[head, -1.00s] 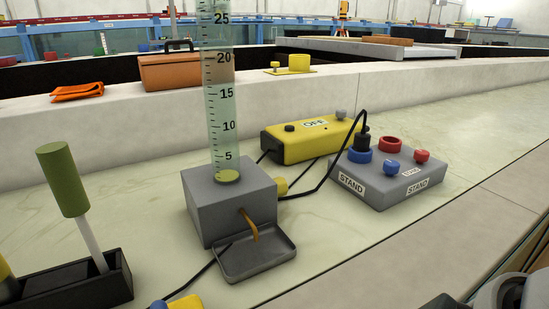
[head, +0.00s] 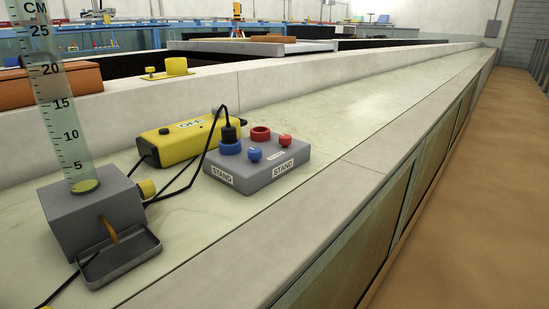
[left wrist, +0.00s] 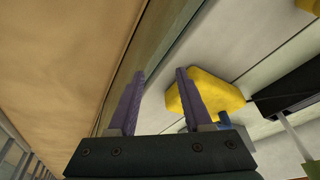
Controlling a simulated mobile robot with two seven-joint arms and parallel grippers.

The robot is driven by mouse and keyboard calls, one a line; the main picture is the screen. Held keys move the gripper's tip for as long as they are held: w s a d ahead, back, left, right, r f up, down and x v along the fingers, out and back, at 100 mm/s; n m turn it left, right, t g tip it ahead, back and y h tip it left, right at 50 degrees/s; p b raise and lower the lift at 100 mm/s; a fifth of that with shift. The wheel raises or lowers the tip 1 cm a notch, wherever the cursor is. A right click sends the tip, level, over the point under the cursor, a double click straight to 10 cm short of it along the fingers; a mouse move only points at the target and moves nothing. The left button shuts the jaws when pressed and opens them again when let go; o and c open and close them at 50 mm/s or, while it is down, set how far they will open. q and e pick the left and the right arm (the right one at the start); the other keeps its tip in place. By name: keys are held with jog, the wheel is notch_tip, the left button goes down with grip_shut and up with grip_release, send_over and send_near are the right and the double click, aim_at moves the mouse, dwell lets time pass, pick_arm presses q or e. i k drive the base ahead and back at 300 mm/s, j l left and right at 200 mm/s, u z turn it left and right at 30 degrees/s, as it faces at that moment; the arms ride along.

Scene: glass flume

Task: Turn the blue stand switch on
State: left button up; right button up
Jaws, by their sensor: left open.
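A grey box (head: 240,179) labelled STAND sits on the pale ledge in the head view. On its top are a small blue knob (head: 254,155) and a small red knob (head: 285,140). Behind them are a blue ring socket (head: 230,147) and a red ring socket (head: 261,134). A black plug (head: 229,131) with a cable stands at the blue socket. My left gripper (left wrist: 160,73) shows only in the left wrist view, with its purple fingers apart and nothing between them. The STAND box is not recognizable there. My right gripper is not in view.
A yellow box (head: 181,142) marked OFF lies behind the STAND box. A grey block (head: 85,222) with a graduated tube (head: 62,110) and tray stands at left. The ledge is clear to the right. A yellow object (left wrist: 205,97) lies beside my fingers in the left wrist view.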

aim_at(255, 153)
jog(key=i+l+u, duration=0.25)
jog(key=u, duration=0.25)
jog(key=i+l+u, duration=0.2)
jog(key=l+u, duration=0.3)
jog(key=i+l+u, duration=0.1)
jog(key=l+u, duration=0.2)
jog(key=u, duration=0.15)
jog(key=l+u, duration=0.5)
